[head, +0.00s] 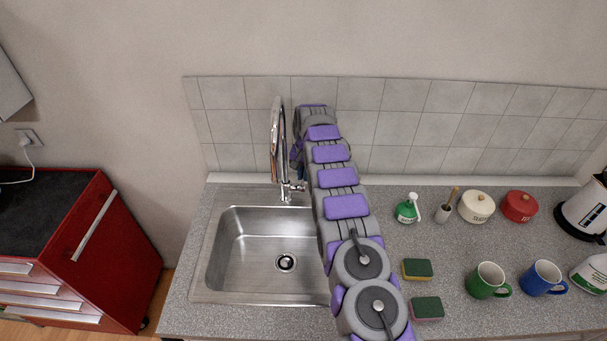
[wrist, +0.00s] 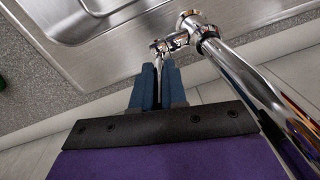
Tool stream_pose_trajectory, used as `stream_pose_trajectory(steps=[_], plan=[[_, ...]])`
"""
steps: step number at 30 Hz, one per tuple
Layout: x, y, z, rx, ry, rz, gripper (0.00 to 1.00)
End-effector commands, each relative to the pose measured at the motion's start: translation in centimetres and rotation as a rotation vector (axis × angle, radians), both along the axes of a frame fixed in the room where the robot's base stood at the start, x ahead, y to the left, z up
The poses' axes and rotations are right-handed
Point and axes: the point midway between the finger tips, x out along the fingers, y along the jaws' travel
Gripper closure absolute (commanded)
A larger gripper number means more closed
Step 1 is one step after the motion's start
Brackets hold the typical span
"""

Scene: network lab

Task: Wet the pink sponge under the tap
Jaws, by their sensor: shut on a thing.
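The pink sponge (head: 427,309), with a dark green top, lies on the counter right of my arm, near the front. The chrome tap (head: 276,140) stands behind the sink (head: 222,250); its body and spout also show in the wrist view (wrist: 240,75). My gripper (wrist: 158,80) is beside the tap, its blue fingers shut on the thin chrome tap lever (wrist: 158,58). In the head view my arm hides most of the gripper. No water shows in the sink.
A yellow sponge (head: 417,269) with a green top lies behind the pink one. A green bottle (head: 407,210), a brush pot (head: 444,213), a green mug (head: 487,281) and a blue mug (head: 542,279) stand right. A red cabinet (head: 110,240) stands left.

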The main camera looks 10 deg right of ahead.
Motion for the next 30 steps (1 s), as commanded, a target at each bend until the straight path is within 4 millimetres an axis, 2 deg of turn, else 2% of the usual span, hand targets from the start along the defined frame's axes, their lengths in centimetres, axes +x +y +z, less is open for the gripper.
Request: stream_pose_trajectory(steps=[11,30], plan=[[0.1,0.1,0.0,-0.011,-0.067,-0.002,1.0],[-0.9,0.3,0.0,-0.023,-0.131,0.001,1.0]])
